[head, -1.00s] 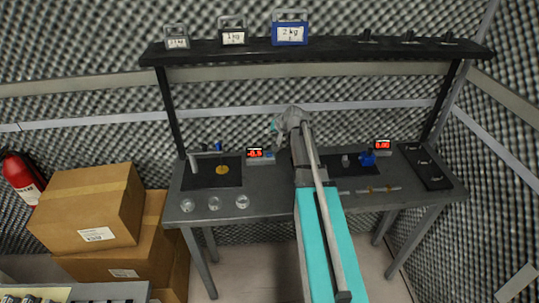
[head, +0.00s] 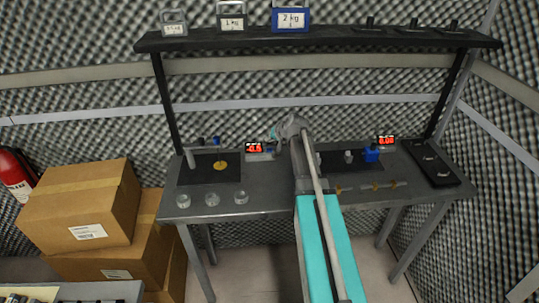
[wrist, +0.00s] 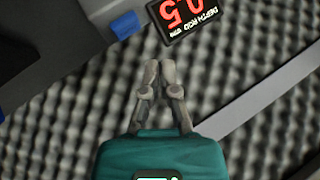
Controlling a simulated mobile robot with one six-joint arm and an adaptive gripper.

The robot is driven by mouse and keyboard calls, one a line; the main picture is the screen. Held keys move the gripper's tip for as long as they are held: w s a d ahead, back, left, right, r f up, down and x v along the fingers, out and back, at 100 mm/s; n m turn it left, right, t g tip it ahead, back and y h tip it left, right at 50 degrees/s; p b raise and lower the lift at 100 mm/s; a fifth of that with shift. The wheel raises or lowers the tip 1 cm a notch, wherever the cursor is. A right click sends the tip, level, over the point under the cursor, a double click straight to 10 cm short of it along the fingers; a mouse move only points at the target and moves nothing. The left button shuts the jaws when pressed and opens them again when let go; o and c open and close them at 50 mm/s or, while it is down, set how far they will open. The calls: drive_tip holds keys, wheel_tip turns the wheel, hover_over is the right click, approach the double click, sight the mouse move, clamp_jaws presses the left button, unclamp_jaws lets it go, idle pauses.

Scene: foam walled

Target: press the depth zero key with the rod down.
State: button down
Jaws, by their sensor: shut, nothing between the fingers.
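The depth readout (head: 254,147) stands at the back of the bench and shows about -0.5 in red. In the wrist view its display (wrist: 188,14) appears upside down, labelled for the depth rod. A blue key (wrist: 125,24) lies beside the display there. My gripper (wrist: 160,66) is shut and empty, its fingertips below the key and display in that picture, apparently apart from both. In the head view the thin rod (head: 219,148) stands over a gold disc (head: 220,166) on the left dark mat (head: 195,174). Contact between rod and disc is too small to tell.
A second readout (head: 386,140) and a blue device (head: 371,154) stand right of my arm. Several clear glass dishes, including one (head: 212,198), line the front left edge. A shelf (head: 330,37) with labelled weights spans above. A black tray (head: 433,163) lies far right.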

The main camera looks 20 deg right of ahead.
sight(270, 150)
drive_tip(key=shift+f+b, duration=0.9)
drive_tip(key=shift+f, duration=0.3)
drive_tip(key=shift+f+b, duration=0.85)
idle(1.7)
idle(0.4)
drive_tip(key=shift+r+p, duration=0.9)
wheel_tip(270, 150, up, 5)
drive_tip(key=p, duration=0.5)
idle(0.9)
